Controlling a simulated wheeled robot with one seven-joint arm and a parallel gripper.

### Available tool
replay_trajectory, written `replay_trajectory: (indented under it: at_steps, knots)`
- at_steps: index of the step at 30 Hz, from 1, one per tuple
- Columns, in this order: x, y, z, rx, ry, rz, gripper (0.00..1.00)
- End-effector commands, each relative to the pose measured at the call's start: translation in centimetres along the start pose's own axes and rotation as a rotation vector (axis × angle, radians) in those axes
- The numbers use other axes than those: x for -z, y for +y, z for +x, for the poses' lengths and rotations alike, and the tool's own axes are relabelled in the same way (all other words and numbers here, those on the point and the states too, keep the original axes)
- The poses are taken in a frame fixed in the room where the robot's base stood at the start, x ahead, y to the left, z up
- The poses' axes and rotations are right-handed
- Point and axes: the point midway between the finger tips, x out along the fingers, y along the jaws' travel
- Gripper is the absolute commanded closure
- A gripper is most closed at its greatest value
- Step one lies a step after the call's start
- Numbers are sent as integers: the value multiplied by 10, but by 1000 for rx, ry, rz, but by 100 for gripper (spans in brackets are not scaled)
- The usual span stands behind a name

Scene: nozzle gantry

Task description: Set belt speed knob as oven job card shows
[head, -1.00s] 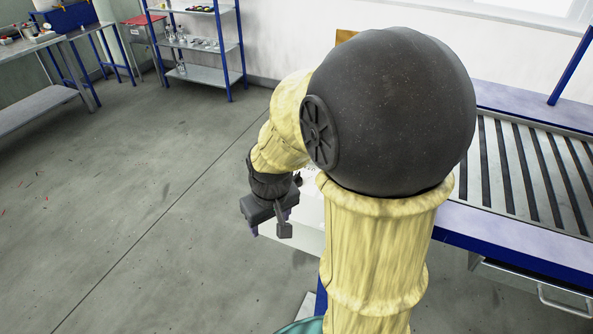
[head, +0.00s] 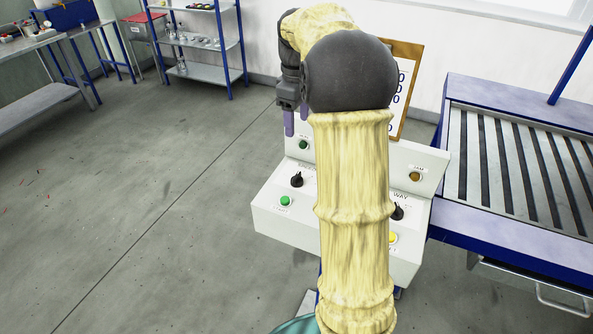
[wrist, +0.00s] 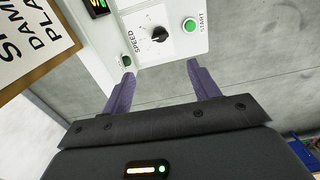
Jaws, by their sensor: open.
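The black belt speed knob (head: 297,180) is on the left of the white control panel, and it also shows in the wrist view (wrist: 159,34) beside the word SPEED. Its scale marks are too small to read. My gripper (head: 296,118) is open and empty, above and behind the knob, with its fingers pointing down. In the wrist view the knob lies beyond the gap between the fingertips (wrist: 160,70), apart from them. A card on a brown board (head: 405,80), perhaps the job card, stands behind the panel. My arm hides most of it; the wrist view shows cut-off words (wrist: 35,38).
A green START button (head: 286,201) sits just in front of the knob, and a green lamp (head: 303,145) behind it. A second black knob (head: 398,212) and a yellow button (head: 392,237) are on the panel's right.

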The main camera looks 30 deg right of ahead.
Motion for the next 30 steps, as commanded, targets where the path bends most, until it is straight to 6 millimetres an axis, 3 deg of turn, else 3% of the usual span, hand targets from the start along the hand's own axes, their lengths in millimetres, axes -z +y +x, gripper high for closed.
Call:
replay_trajectory:
  at_steps: [11,30]
  knots:
    - [0,-1,14,1,-1,0,39]
    - [0,-2,123,2,-2,0,39]
